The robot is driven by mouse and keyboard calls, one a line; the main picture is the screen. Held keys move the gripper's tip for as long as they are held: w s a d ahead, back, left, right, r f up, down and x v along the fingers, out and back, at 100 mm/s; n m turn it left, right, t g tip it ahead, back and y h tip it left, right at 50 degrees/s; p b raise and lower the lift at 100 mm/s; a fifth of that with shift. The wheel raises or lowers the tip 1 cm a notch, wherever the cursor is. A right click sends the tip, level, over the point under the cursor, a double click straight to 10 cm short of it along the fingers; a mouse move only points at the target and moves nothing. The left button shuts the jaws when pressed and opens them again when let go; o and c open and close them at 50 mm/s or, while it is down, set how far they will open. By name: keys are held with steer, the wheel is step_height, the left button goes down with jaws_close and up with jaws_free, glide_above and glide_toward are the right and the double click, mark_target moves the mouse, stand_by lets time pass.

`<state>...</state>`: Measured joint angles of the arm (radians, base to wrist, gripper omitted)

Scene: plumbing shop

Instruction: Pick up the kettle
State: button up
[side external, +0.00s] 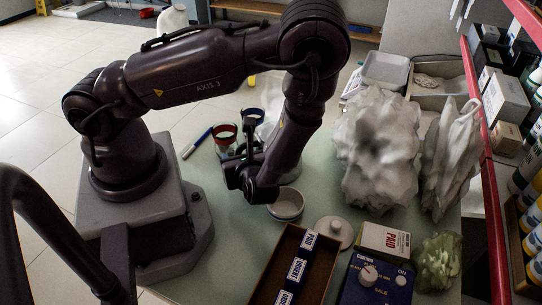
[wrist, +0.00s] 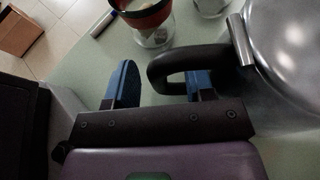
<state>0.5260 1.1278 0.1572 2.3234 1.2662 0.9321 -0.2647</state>
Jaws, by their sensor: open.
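The kettle (wrist: 285,50) is shiny metal with a black loop handle (wrist: 165,65) and fills the right of the wrist view. In the side external view my arm largely hides it. My gripper (wrist: 160,88) is open, with blue pads on its fingers. In the wrist view the outer bar of the handle lies between the two fingers. The left finger is outside the loop, with a gap to the bar. The right finger shows within the loop's opening. I cannot tell whether it touches. My gripper (side external: 243,172) is low over the green table in the side external view.
A round tin (side external: 287,204) and a pale lid (side external: 334,232) are nearer the camera. Large crumpled grey bags (side external: 375,150) stand right. A labelled box (side external: 296,268) lies in front.

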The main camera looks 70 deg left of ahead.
steer(key=shift+c, duration=0.3)
jaws_close()
steer(key=shift+r, duration=0.25)
